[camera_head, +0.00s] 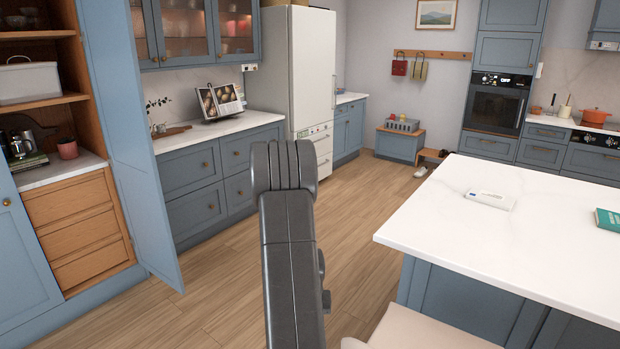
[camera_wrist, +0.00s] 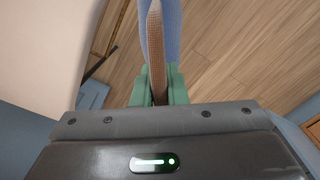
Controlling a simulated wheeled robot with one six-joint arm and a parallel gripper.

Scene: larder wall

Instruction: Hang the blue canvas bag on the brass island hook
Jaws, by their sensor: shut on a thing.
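My gripper (camera_wrist: 158,88) shows only in the wrist view, where its green fingers are shut on a tan woven strap (camera_wrist: 156,45). Blue fabric (camera_wrist: 173,30) of the blue canvas bag shows just behind the strap and runs out of the top of the picture. Most of the bag is hidden or out of view. In the head view my arm hides part of the floor, and neither the gripper nor the bag shows. The island (camera_head: 480,235) has a white top and blue sides and stands at the right. I cannot see the brass hook in either view.
A pale seat (camera_head: 420,330) stands at the island's near side. A white box (camera_head: 490,199) and a teal book (camera_head: 608,219) lie on the island top. A tall blue door (camera_head: 130,150) stands open at left. Red (camera_head: 399,67) and olive (camera_head: 420,69) bags hang on the far rail.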

